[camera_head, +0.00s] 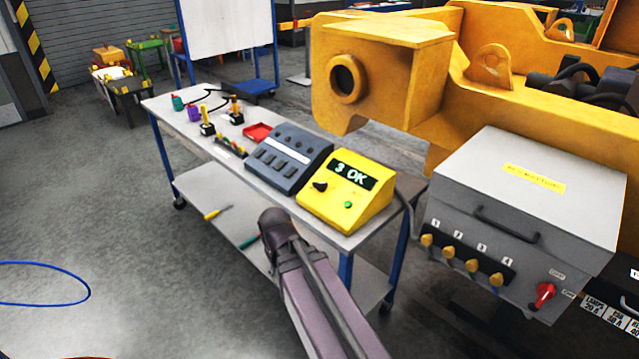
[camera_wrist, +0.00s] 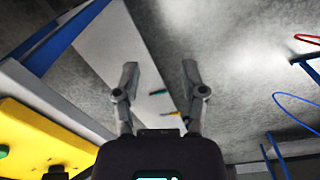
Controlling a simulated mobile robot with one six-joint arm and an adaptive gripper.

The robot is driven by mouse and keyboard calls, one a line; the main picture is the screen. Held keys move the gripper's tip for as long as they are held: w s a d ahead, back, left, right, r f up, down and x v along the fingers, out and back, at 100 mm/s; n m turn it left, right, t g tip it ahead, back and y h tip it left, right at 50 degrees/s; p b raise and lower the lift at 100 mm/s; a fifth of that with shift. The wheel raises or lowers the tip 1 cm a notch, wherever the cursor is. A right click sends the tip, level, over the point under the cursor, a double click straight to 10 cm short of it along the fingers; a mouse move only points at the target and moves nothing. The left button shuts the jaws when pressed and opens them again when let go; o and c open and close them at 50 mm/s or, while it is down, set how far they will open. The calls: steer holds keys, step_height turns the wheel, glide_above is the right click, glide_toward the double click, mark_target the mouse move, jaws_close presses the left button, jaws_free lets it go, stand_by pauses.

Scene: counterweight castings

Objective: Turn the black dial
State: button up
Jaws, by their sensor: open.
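The black dial (camera_head: 320,186) is a small knob on the sloped front of a yellow box (camera_head: 352,208), left of a green button (camera_head: 348,204). The box's display (camera_head: 352,176) reads "3 OK". The box sits at the near right end of a grey trolley top. In the wrist view the yellow box (camera_wrist: 35,135) shows at lower left, with a dark knob (camera_wrist: 55,172) at the bottom edge. My gripper (camera_wrist: 160,82) is open and empty, apart from the box, with its fingers over the trolley side and floor. In the head view my gripper is not visible.
A dark grey control box (camera_head: 290,156) stands directly left of the yellow box. A grey cabinet (camera_head: 520,215) with a red switch (camera_head: 542,294) stands to the right. Open floor (camera_head: 110,220) lies to the left.

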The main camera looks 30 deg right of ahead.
mark_target(320, 183)
steer(key=w+d+r+n+h+p, duration=0.3)
steer(key=w+d+r+p, duration=0.4)
steer(key=w, duration=0.4)
steer(key=w+d+r+n+t+h+p, duration=0.1)
steer(key=w+d+r+n+h+p, duration=0.2)
steer(key=w+d+r+n+p, duration=0.3)
steer(key=w+d+r+p, duration=0.1)
steer(key=w+d+r, duration=0.1)
steer(key=w+r, duration=0.2)
steer(key=shift+w+d+r, duration=0.25)
steer(key=shift+w+r, duration=0.05)
steer(key=shift+w, duration=0.75)
steer(key=shift+f, duration=0.15)
steer(key=b+x, duration=1.1)
steer(key=x, duration=0.2)
steer(key=shift+d+f+b, duration=0.15)
steer(key=shift+d+b, duration=0.1)
steer(key=shift+b, duration=0.05)
steer(key=shift+c, duration=0.2)
